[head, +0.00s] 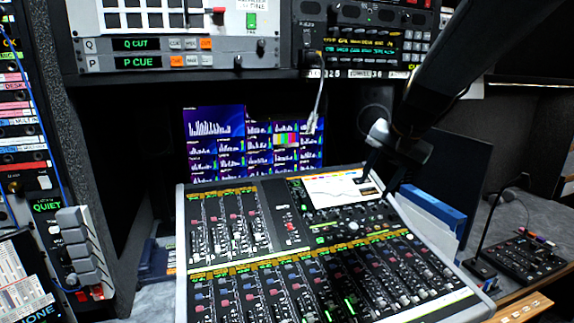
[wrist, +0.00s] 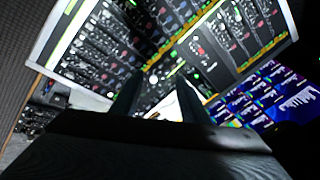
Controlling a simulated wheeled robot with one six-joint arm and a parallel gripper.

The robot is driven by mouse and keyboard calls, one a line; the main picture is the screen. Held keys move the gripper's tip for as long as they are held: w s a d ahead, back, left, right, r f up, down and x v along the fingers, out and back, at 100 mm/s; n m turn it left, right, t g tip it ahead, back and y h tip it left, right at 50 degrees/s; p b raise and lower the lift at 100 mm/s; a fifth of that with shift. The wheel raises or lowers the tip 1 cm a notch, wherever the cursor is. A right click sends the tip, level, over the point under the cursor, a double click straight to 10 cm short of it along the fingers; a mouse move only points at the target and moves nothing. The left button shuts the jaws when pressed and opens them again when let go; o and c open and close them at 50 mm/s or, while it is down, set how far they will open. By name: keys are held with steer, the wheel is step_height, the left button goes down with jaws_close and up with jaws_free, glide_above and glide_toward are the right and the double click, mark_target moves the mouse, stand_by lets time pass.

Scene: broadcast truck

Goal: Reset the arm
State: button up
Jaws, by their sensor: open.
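My arm comes down from the upper right in the head view, a dark shape with a pale joint. My gripper (head: 376,178) is at its lower end, in front of the mixing console's upper right part, and its fingers are dark and hard to make out there. In the wrist view my gripper (wrist: 158,98) shows two dark fingers spread apart with nothing between them. The mixing console (head: 182,262) fills the middle of the head view and lies beyond the fingers in the wrist view (wrist: 80,82). I cannot tell the exact gap between fingers and console.
Monitor screens (head: 216,140) glow behind the console. A rack with Q CUT and P CUE panels (head: 180,52) hangs above. A patch rack (head: 28,130) stands at left. Blue folders (head: 432,207) and a small black desk unit (head: 530,258) are at right.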

steer(key=s+a+f+n+g+h+b, duration=0.2)
steer(key=s+f+n, duration=0.5)
steer(key=s+f, duration=1.3)
steer(key=shift+s+a+f+g, duration=0.2)
steer(key=shift+s+a+g, duration=0.15)
steer(key=shift+s+g, duration=0.5)
steer(key=shift+c, duration=0.2)
